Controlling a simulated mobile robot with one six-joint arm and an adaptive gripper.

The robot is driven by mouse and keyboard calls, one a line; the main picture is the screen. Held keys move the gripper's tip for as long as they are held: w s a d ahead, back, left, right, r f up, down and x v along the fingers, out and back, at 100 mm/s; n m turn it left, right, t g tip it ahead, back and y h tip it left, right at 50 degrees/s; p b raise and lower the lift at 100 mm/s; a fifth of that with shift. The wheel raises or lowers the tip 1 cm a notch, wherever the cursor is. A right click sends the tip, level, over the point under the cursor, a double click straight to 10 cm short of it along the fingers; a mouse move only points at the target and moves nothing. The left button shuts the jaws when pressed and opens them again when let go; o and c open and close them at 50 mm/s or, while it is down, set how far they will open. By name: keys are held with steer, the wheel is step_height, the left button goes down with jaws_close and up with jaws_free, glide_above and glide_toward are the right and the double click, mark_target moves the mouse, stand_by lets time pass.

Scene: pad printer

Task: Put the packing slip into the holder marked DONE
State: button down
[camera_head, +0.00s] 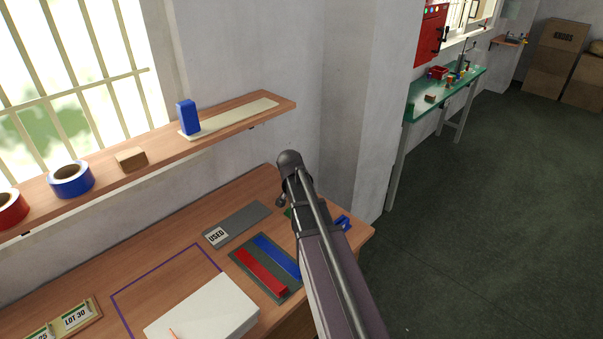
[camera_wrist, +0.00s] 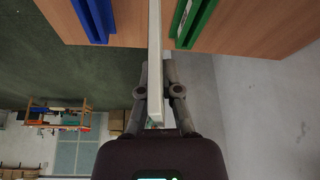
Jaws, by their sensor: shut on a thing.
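My gripper (camera_wrist: 155,95) is shut on a thin pale slab seen edge-on in the wrist view, which I take to be the packing slip (camera_wrist: 154,50). The slip stands between a blue holder (camera_wrist: 92,18) on the left and a green holder (camera_wrist: 192,22) on the right. The green holder carries a pale label too small to read, so I cannot tell which is marked DONE. In the head view my arm hides the gripper and slip. A bit of the blue holder (camera_head: 343,222) shows right of the arm, and a sliver of green left of it.
On the wooden bench lie a grey plate marked USED (camera_head: 217,236), a dark mat with red bar (camera_head: 262,272) and blue bar (camera_head: 276,256), and a white box (camera_head: 203,308). A shelf (camera_head: 215,148) above holds tape rolls and a blue block (camera_head: 187,117). Open floor lies right.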

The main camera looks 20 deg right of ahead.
steer(key=w+d+r+m+p, duration=0.1)
steer(key=w+d, duration=0.3)
steer(key=w, duration=0.4)
steer(key=shift+w+r+m+g, duration=0.2)
steer(key=shift+w+m+g, duration=0.15)
steer(key=shift+m, duration=0.25)
steer(key=shift+w+f+b, duration=0.1)
steer(key=shift+f+b, duration=1.95)
steer(key=shift+f, duration=0.05)
steer(key=shift+f+b, duration=1.75)
steer(key=c, duration=0.7)
jaws_free()
steer(key=shift+r, duration=0.1)
